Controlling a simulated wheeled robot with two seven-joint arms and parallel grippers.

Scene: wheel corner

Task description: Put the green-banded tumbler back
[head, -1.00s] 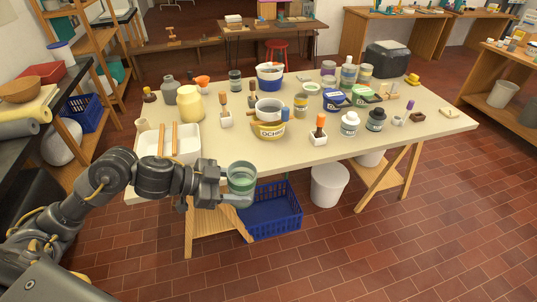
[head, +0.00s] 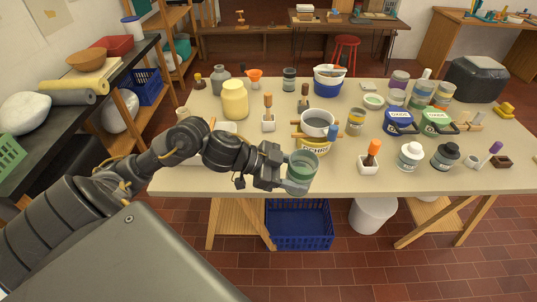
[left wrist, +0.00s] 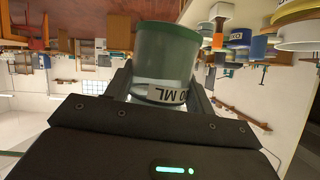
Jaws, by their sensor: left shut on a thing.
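The green-banded tumbler (head: 301,166) is a clear greenish cup, held roughly upright at the table's front edge in the head view. My left gripper (head: 289,183) is shut on it from the left. In the left wrist view the tumbler (left wrist: 165,65) sits between the fingers, with its green band and a printed label ending in "ML" showing. The picture there is upside down. My right gripper is not in view.
White and black bottles (head: 409,156) stand further right. A blue crate (head: 299,222) lies below the table (head: 460,180).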

